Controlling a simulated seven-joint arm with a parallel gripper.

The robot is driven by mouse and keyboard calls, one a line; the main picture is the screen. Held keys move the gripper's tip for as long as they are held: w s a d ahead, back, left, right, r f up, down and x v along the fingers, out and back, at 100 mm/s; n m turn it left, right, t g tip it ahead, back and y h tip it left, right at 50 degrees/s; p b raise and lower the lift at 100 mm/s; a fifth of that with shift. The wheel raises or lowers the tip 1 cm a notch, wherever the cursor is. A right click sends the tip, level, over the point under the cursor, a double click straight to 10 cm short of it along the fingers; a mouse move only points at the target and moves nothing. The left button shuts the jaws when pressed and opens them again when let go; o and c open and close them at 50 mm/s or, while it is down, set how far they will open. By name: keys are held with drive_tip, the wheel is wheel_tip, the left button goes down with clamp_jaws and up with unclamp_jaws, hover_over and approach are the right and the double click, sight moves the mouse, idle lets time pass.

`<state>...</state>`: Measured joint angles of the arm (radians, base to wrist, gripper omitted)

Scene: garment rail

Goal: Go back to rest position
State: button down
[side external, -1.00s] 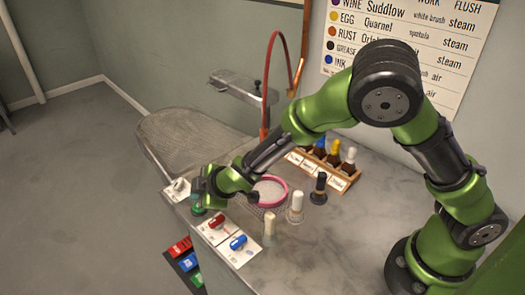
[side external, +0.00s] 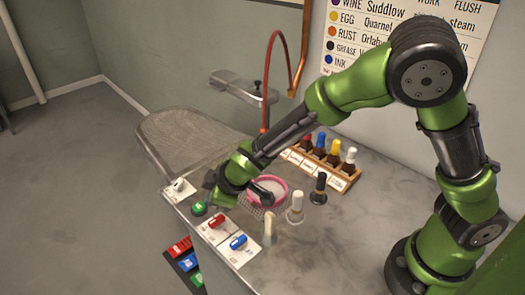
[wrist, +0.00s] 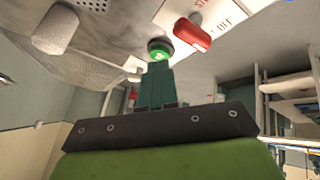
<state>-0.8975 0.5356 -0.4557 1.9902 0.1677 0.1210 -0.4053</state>
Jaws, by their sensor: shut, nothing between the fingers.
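My gripper (side external: 217,198) is low over the front left part of the counter, just right of the round green button (side external: 199,208) in the side view. In the wrist view my gripper (wrist: 157,72) has its dark green fingers pressed together with nothing between them. The green button (wrist: 159,48) shows just beyond the fingertips there, and a small gap seems to part them. My arm is bent, reaching left and down from its base at the right.
Red (side external: 217,221) and blue (side external: 238,242) switches sit on white plates near the front edge. A pink-rimmed round dish (side external: 280,190), several bottles in a wooden rack (side external: 335,172) and loose bottles (side external: 296,207) stand close to my arm. A red hose (side external: 268,85) rises behind.

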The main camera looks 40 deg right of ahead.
drive_tip(key=s+d+r+m, duration=1.2)
drive_tip(key=s+d+r, duration=0.5)
drive_tip(key=s+r, duration=0.2)
drive_tip(key=shift+s+d+r+m+t+y, duration=0.15)
drive_tip(key=shift+s+d+m+t+y, duration=0.2)
drive_tip(key=shift+s, duration=0.45)
